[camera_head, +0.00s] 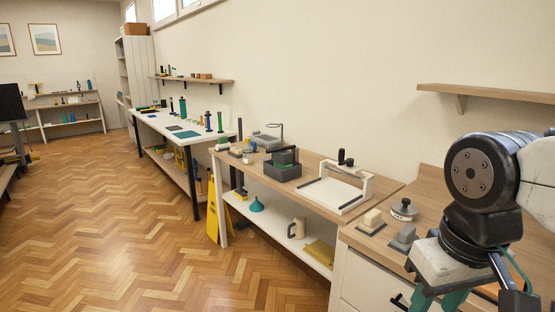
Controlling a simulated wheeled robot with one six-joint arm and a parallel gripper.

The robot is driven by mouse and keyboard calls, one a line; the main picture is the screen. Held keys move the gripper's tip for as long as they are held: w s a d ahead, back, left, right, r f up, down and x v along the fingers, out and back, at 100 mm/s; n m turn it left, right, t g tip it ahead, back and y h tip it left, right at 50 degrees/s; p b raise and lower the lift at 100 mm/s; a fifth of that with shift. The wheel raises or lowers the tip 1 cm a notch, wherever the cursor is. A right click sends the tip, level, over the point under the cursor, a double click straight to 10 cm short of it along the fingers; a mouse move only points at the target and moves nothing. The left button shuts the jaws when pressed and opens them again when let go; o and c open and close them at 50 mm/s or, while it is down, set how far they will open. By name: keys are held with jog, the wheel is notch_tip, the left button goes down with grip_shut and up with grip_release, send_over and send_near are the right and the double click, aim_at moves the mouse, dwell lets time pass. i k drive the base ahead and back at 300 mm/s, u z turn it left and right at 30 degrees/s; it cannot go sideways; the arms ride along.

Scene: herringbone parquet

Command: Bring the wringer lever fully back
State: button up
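I cannot tell for sure which thing is the wringer. A dark grey box-like device (283,172) with a dark upper part stands on the wooden bench in the middle of the view. Behind it, to the left, is a light grey device (266,140) with a thin upright hooped arm. To the right is a white frame (345,190) with a black knob on top. No lever's position can be read clearly. My gripper (436,302) is at the lower right, with teal fingers cut off by the bottom edge. It is apart from all three devices, and its fingertips are hidden.
Near my gripper, a cream block (373,217), a grey block (403,237) and a round grey weight (404,209) sit on the nearer counter. A yellow floor sign (213,212) leans by the bench. A wall shelf (490,93) overhangs at right. The parquet (130,230) at left is clear.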

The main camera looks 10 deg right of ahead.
aim_at(280, 155)
jog(key=k, duration=0.8)
jog(key=u, duration=0.75)
jog(key=i, duration=1.45)
jog(key=z, duration=0.8)
jog(key=i, duration=0.65)
jog(key=z, duration=0.65)
